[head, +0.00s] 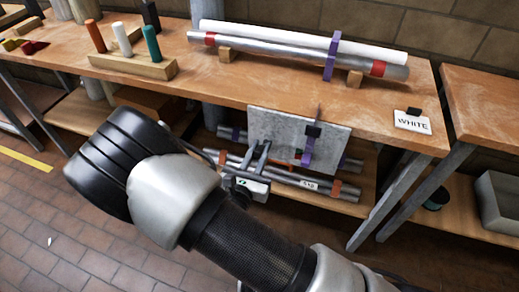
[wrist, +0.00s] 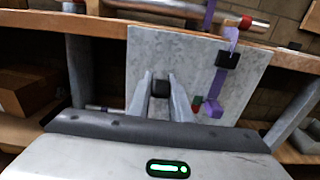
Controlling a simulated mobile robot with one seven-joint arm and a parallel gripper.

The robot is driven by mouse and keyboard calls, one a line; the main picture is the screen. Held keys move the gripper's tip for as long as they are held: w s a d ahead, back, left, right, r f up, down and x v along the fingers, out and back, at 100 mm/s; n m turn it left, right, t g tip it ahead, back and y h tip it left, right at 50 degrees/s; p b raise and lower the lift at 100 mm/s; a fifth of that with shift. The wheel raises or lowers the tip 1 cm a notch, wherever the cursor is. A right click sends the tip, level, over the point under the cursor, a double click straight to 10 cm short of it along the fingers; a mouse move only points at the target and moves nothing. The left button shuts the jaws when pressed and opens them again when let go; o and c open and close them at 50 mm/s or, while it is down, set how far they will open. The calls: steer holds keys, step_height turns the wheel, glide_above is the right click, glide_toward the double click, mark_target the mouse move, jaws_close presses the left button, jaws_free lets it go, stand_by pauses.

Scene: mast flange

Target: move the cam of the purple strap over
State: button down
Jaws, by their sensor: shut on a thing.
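A purple strap (head: 333,56) wraps a white tube and a silver tube on the bench. Purple strap (wrist: 221,78) also runs down the right of a grey metal plate in the wrist view, with a black buckle (wrist: 228,60) on it. This buckle shows in the head view (head: 313,130); whether it is the cam is unclear. The plate (head: 275,130) stands tilted at the bench's front edge. My gripper (head: 260,150) is in front of the plate.
The bench top (head: 260,85) is mostly clear. A wooden rack of coloured pegs (head: 133,64) stands at left, a WHITE card (head: 412,122) at right. More tubes (head: 290,178) lie on the lower shelf behind the plate. A second bench (head: 490,105) stands at right.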

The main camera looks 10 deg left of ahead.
mark_target(262, 147)
steer(key=r+g+p, duration=0.1)
steer(key=p, duration=0.1)
steer(key=w+r+p, duration=0.1)
steer(key=p, duration=0.1)
steer(key=shift+r+g, duration=0.1)
steer(key=shift+g, duration=0.3)
steer(key=g+p, duration=0.1)
steer(key=p, duration=0.1)
steer(key=shift+w+d+r+p, duration=0.1)
steer(key=shift+w+r+p, duration=0.25)
steer(key=g+p, duration=0.1)
steer(key=w+g+p, duration=0.1)
steer(key=shift+w+d+r+p, duration=0.1)
steer(key=shift+w+r+p, duration=0.1)
steer(key=shift+r+p, duration=0.15)
steer(key=shift+w+g+p, duration=0.65)
steer(key=shift+g+p, duration=0.3)
steer(key=shift+g, duration=0.35)
steer(key=c, duration=1.6)
jaws_free()
